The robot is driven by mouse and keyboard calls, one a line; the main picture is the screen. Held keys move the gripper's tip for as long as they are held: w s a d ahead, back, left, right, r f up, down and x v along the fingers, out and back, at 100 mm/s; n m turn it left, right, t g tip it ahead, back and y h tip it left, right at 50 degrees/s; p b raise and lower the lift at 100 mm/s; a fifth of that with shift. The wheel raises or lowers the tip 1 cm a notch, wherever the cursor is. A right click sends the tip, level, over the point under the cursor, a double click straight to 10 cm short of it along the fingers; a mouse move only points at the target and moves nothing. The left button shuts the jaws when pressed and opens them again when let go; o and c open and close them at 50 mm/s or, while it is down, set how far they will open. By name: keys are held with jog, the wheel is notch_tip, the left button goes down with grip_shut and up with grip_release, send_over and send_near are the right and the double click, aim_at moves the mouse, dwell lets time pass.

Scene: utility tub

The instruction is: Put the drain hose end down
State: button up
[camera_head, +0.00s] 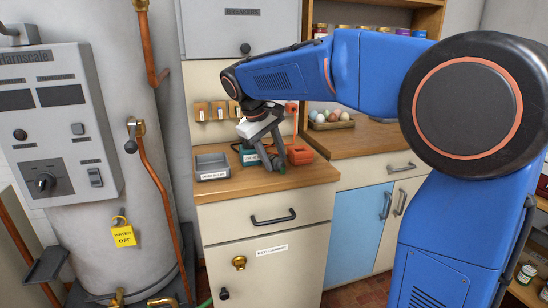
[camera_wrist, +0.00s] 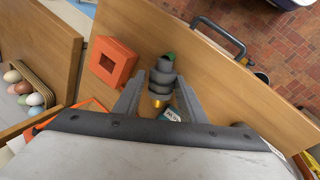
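My gripper (camera_head: 272,163) is low over the wooden counter beside the blue cupboard. In the wrist view, its two grey fingers (camera_wrist: 161,80) stand on either side of a dark grey ribbed piece (camera_wrist: 162,70), which I take as the drain hose end, and appear to press on it. The piece has a green tip and a brass-coloured band. In the head view its green part (camera_head: 281,169) shows just at the fingertips, close to the counter top. I cannot tell whether it touches the wood. No trailing hose is visible from it.
An orange block with a square hole (camera_wrist: 113,61) stands close beside the gripper, also in the head view (camera_head: 300,156). A grey tray (camera_head: 212,174) and a teal box (camera_head: 249,156) are to the left. Eggs (camera_head: 332,116) sit behind. The counter's front strip (camera_head: 265,184) is clear.

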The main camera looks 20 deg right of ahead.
jog(key=v, duration=1.2)
